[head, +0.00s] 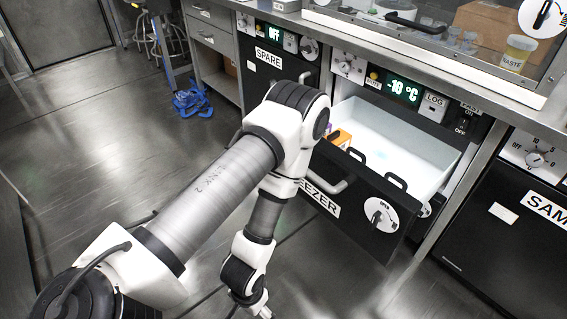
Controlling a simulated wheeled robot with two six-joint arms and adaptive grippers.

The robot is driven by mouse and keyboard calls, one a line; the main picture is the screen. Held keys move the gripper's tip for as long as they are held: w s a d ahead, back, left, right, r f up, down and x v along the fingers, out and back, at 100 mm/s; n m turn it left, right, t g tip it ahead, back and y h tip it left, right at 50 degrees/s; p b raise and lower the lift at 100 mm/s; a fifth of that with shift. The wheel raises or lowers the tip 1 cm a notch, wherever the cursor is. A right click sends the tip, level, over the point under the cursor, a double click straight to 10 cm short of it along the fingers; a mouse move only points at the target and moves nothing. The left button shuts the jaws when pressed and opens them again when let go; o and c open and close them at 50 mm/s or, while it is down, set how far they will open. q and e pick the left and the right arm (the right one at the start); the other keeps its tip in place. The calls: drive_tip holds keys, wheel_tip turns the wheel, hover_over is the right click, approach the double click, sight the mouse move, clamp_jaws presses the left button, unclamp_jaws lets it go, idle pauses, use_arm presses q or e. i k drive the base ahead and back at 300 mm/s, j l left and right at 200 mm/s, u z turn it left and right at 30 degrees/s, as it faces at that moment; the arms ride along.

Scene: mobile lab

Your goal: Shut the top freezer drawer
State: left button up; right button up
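The top freezer drawer (362,205) is pulled out from the bench at the right of the head view. Its black front carries a FREEZER label, a grey bar handle (327,183) and a round dial marked OPEN (381,214). Its white inside (405,140) shows, with an orange box (341,138) at its left end. My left arm reaches across the view and hides the drawer front's left end. My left gripper (260,309) hangs low at the bottom edge, left of and apart from the drawer front. Its fingers are too small and cut off to read. My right gripper is not in view.
The freezer panel (403,88) above the drawer reads -10 °C. A SPARE unit (268,70) stands to its left, and another black unit (500,215) to its right. A blue object (192,100) lies by a stool. The floor at left is clear.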

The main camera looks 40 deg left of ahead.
sight(346, 191)
drive_tip(key=i+j+u, duration=0.55)
drive_tip(key=i+j, duration=0.15)
